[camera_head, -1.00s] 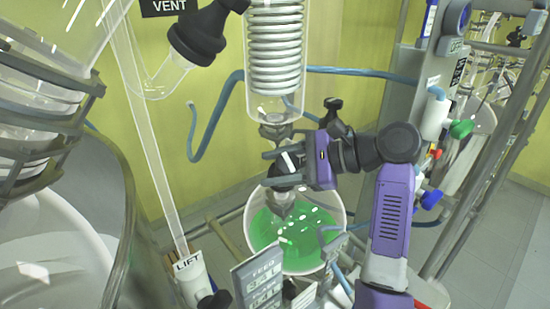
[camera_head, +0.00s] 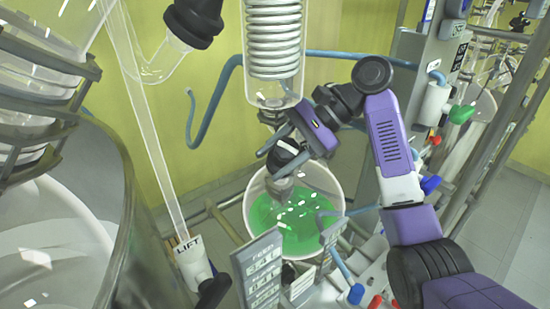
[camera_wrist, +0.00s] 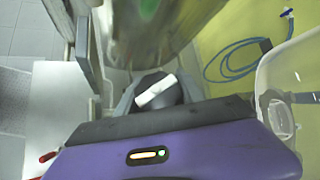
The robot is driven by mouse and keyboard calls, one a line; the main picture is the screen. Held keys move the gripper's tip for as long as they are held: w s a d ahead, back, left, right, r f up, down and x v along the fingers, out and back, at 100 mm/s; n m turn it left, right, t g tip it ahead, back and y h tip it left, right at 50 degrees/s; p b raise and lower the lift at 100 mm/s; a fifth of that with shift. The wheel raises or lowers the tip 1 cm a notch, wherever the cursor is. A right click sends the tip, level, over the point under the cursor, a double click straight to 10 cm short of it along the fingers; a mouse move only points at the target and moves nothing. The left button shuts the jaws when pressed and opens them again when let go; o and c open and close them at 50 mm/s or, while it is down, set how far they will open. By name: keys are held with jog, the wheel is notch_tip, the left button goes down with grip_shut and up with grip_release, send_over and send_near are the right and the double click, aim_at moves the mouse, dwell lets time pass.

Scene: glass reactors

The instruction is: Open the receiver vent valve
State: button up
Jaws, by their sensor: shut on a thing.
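A black valve knob (camera_head: 284,154) with a white bar on it sits below the glass column with the white coil, above the green-filled vessel. My gripper (camera_head: 276,146) is around this knob, its fingers shut on the knob's sides. In the wrist view the knob (camera_wrist: 158,90) sits between the two grey fingers, with its white bar slanting up to the right. No label naming this valve is readable. The far side of the knob is hidden.
The coil column (camera_head: 273,50) stands just above my gripper. A white vessel (camera_head: 336,220) with green liquid is beneath. A LIFT handle (camera_head: 190,262) and a sign panel (camera_head: 260,270) stand in front. A grey post (camera_head: 418,70) with hoses rises at the right.

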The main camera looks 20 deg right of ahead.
jog(key=shift+s+f, duration=0.1)
jog(key=shift+f, duration=0.05)
dwell(0.3)
jog(key=o, duration=1.4)
jog(key=shift+a, duration=0.1)
